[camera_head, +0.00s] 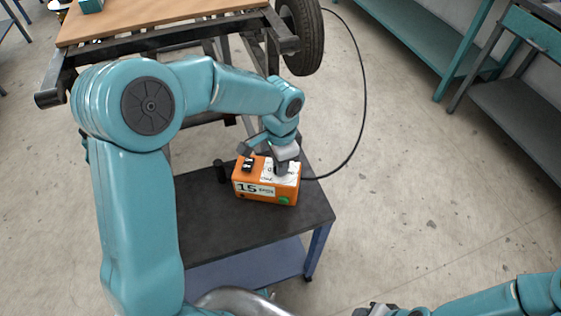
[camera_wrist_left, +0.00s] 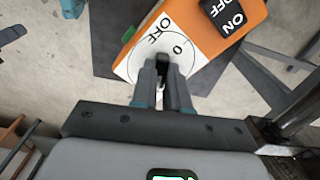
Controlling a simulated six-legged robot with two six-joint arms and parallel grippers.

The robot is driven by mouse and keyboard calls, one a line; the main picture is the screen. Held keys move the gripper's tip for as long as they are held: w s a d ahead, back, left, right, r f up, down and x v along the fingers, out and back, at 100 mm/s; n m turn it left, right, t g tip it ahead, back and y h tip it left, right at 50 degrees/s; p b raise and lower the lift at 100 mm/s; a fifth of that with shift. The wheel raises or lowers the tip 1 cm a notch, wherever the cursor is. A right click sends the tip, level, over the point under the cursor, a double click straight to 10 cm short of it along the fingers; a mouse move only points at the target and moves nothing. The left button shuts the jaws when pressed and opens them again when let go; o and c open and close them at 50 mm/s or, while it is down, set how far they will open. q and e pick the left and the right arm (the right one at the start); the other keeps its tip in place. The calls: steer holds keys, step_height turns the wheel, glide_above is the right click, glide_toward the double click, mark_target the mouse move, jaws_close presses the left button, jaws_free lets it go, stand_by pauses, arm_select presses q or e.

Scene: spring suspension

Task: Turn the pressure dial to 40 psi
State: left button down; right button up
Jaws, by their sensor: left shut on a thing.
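An orange pump box (camera_head: 285,190) stands on a dark cart; its front display (camera_head: 254,188) reads 15. On its top is a white dial plate (camera_wrist_left: 199,47), marked OFF and 0 in the left wrist view. My left gripper (camera_head: 283,165) reaches down onto this plate. In the left wrist view my left gripper (camera_wrist_left: 168,82) is shut on the dark dial knob (camera_wrist_left: 164,62), which its fingers mostly hide. The pointer's exact setting cannot be read. My right gripper (camera_head: 374,310) shows only partly at the bottom edge, its jaws unclear.
A black ON/OFF switch (camera_wrist_left: 222,14) sits beside the dial plate. A green button (camera_head: 284,201) is on the box front. A black hose (camera_head: 364,90) runs from the box up towards a tyre (camera_head: 304,35). The cart top (camera_head: 215,225) is mostly clear.

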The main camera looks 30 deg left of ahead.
stand_by(0.7)
arm_select(q)
steer(key=c, duration=1.1)
jaws_free()
steer(key=shift+r, duration=0.1)
step_height(320, 180, up, 16)
steer(key=shift+r+p, duration=0.1)
steer(key=shift+p, duration=0.9)
steer(key=shift+o, duration=0.2)
